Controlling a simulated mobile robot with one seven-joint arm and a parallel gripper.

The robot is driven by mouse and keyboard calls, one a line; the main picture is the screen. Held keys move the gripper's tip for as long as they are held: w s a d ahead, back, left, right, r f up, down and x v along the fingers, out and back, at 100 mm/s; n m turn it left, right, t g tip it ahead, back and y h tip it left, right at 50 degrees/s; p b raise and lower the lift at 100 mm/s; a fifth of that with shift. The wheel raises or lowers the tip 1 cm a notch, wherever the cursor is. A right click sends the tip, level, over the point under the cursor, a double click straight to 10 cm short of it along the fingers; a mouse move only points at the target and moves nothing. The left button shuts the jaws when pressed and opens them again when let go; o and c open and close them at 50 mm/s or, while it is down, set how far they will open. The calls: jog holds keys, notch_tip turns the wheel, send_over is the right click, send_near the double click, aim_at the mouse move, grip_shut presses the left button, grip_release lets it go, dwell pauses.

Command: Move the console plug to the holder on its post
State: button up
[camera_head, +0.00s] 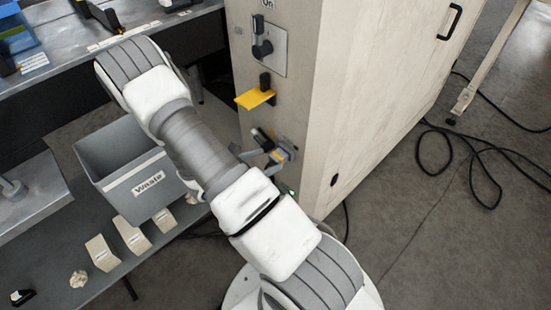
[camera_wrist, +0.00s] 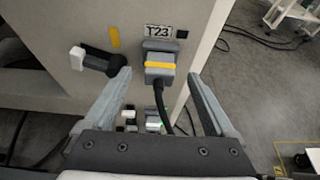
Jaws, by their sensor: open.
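The console plug (camera_wrist: 160,68) is grey with a yellow band. In the wrist view it sits at a socket under a T23 label (camera_wrist: 158,31) on the cabinet face, with a black cable hanging from it. It also shows in the head view (camera_head: 282,154), small and partly behind my arm. My gripper (camera_wrist: 158,76) is open, one finger left and one right of the plug, with gaps on both sides; I cannot tell how far the tips are from the cabinet. In the head view the gripper (camera_head: 262,160) is mostly hidden by my arm. I cannot make out the holder on its post.
A black lever with a white end (camera_wrist: 93,60) juts out left of the plug. The cabinet (camera_head: 350,90) also bears a yellow shelf-like piece (camera_head: 255,98) and a rotary switch (camera_head: 262,48). A grey Waste bin (camera_head: 130,170) stands left. Cables (camera_head: 480,165) lie on the floor at right.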

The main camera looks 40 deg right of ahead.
aim_at(275, 157)
jog(key=x, duration=0.4)
jog(key=shift+d+f+b, duration=0.2)
jog(key=shift+d+b, duration=0.1)
jog(key=shift+d, duration=0.05)
grip_shut()
dwell(0.6)
jog(key=shift+a, duration=0.15)
jog(key=shift+s+a, duration=0.2)
jog(key=shift+a, duration=2.7)
jog(key=shift+r, duration=0.1)
